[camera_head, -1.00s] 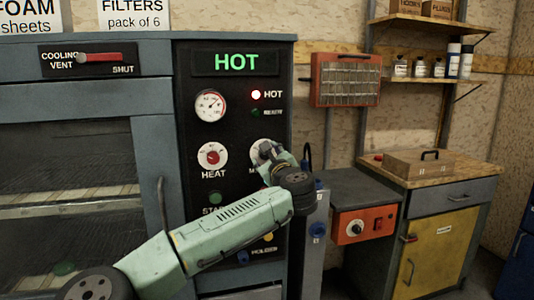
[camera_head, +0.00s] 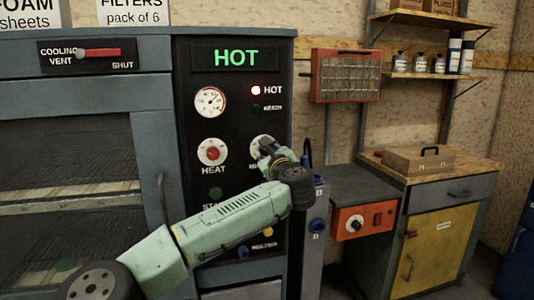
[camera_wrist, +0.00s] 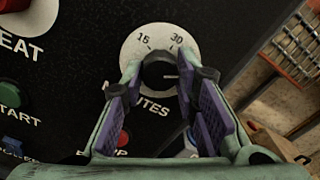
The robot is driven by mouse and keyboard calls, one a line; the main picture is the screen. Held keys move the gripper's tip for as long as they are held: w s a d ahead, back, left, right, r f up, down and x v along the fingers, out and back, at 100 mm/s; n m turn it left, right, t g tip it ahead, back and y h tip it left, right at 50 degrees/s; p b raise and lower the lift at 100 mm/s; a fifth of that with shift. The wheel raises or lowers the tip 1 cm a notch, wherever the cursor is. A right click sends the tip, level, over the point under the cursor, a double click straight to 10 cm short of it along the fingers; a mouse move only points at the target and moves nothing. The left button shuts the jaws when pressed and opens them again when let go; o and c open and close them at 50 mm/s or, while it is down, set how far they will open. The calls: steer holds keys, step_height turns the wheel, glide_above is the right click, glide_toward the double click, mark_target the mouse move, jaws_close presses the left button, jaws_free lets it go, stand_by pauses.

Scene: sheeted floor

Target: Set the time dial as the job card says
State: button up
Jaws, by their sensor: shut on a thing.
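The time dial, marked MINUTES (camera_wrist: 134,47), is a white round plate on the black panel, with 15 and 30 readable along its top. Its dark knob (camera_wrist: 158,68) has a light pointer mark toward the right, past the 30. My gripper (camera_wrist: 160,82) is shut on this knob, one finger on each side. In the head view my gripper (camera_head: 268,148) covers part of the dial (camera_head: 256,142). The dial's lower and right markings are partly hidden by the fingers. I cannot make out a job card with readable text.
The HEAT dial (camera_head: 212,152) and START button (camera_head: 215,194) are left of my gripper. A green HOT sign (camera_head: 236,58) and red HOT lamp (camera_head: 256,90) are lit. A bench with an orange control box (camera_head: 363,221) stands right.

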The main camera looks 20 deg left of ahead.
jaws_close()
steer(key=shift+f, duration=0.1)
